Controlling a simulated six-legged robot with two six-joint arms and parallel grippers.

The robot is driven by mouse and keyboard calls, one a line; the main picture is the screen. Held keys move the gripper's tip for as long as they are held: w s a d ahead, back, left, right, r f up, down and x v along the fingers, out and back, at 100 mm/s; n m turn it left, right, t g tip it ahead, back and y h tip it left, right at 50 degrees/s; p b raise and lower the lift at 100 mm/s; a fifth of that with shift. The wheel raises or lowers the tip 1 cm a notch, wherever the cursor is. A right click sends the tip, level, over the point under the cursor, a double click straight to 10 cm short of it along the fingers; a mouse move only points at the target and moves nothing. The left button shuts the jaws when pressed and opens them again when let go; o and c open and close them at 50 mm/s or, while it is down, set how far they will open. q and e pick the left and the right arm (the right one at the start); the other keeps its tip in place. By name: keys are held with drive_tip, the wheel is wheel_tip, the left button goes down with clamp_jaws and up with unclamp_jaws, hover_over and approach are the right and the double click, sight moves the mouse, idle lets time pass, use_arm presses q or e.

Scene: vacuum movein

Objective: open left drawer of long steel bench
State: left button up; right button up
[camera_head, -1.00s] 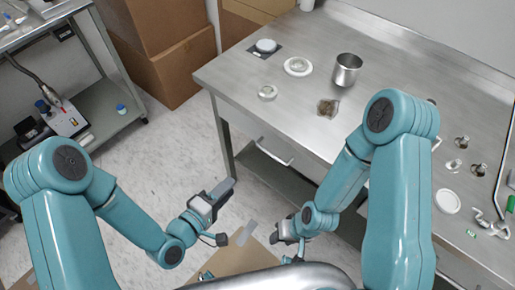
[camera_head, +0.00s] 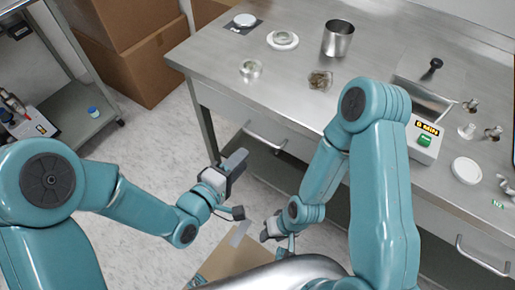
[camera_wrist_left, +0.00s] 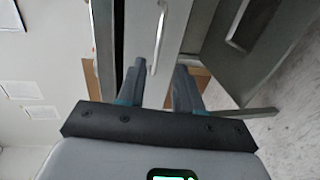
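The long steel bench (camera_head: 300,75) fills the right of the head view. Its left drawer (camera_head: 228,117) looks flush with the front and has a bar handle (camera_head: 264,136). My left gripper (camera_head: 236,160) is in front of and below that handle, apart from it. In the left wrist view my left gripper (camera_wrist_left: 155,88) has its two fingers spread, with nothing between them. A pale bar handle (camera_wrist_left: 158,38) on a grey front lies ahead, roughly in line with the gap. My right gripper (camera_head: 270,230) hangs low near the middle; its fingers are too small to read.
Another drawer handle (camera_head: 484,257) is at the lower right of the bench. A steel cup (camera_head: 338,40), dishes and a timer box (camera_head: 425,140) stand on top. Cardboard boxes (camera_head: 125,50) stand left of the bench. A cardboard piece (camera_head: 235,255) is below the grippers.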

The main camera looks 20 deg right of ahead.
use_arm(q)
drive_tip(key=x, duration=0.9)
drive_tip(key=shift+r, duration=0.2)
drive_tip(key=shift+w, duration=0.1)
clamp_jaws()
idle(0.9)
